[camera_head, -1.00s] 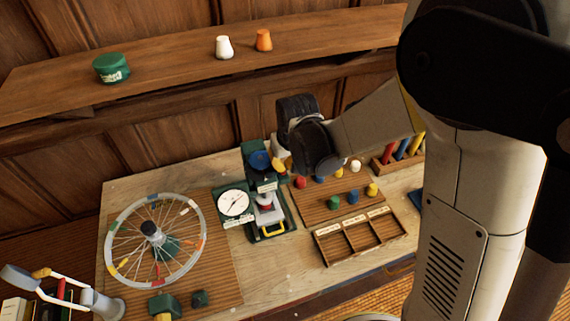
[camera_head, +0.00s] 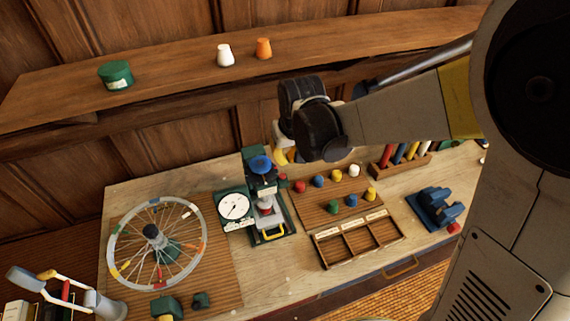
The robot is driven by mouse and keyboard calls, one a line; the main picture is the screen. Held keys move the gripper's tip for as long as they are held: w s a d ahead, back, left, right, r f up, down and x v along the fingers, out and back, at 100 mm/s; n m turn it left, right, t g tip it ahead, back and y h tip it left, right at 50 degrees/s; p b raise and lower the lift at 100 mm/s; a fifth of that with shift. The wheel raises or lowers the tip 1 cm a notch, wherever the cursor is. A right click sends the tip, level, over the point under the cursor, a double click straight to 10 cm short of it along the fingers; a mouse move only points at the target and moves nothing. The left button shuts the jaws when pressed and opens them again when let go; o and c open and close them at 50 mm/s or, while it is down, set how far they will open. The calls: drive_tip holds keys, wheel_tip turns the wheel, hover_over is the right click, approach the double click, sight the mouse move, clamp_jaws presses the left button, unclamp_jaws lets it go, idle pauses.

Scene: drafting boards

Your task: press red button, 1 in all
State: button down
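A small red knob-like button (camera_head: 299,186) stands at the back left of a wooden board (camera_head: 315,211), among blue, yellow, white and green ones. Another red part (camera_head: 265,210) shows low in the green press with a blue top knob (camera_head: 260,164). I cannot tell from the picture which red part is the button of the task. My gripper (camera_head: 283,157) hangs behind my black wrist, above the back of the table and up from the red knob. It is mostly hidden, and whether it is open or shut does not show. It appears apart from both red parts.
A white dial (camera_head: 233,206) sits beside the press. A spoked wheel (camera_head: 115,245) lies at left. An empty divided tray (camera_head: 326,257) is in front of the board. A blue device (camera_head: 434,207) with a red part (camera_head: 454,228) is at right. A shelf (camera_head: 170,70) runs behind.

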drive_tip(key=v, duration=0.5)
drive_tip(key=shift+r, duration=0.3)
idle(0.4)
drive_tip(key=s+d+f+m+t+h+b, duration=0.1)
drive_tip(key=s+d+f+m+t+b, duration=0.2)
drive_tip(key=s+d+f+b, duration=1.1)
wheel_tip(320, 180, down, 2)
drive_tip(key=s+t+b, duration=0.1)
drive_tip(key=s+b, duration=0.1)
drive_tip(key=b, duration=0.6)
drive_tip(key=shift+d+f, duration=0.2)
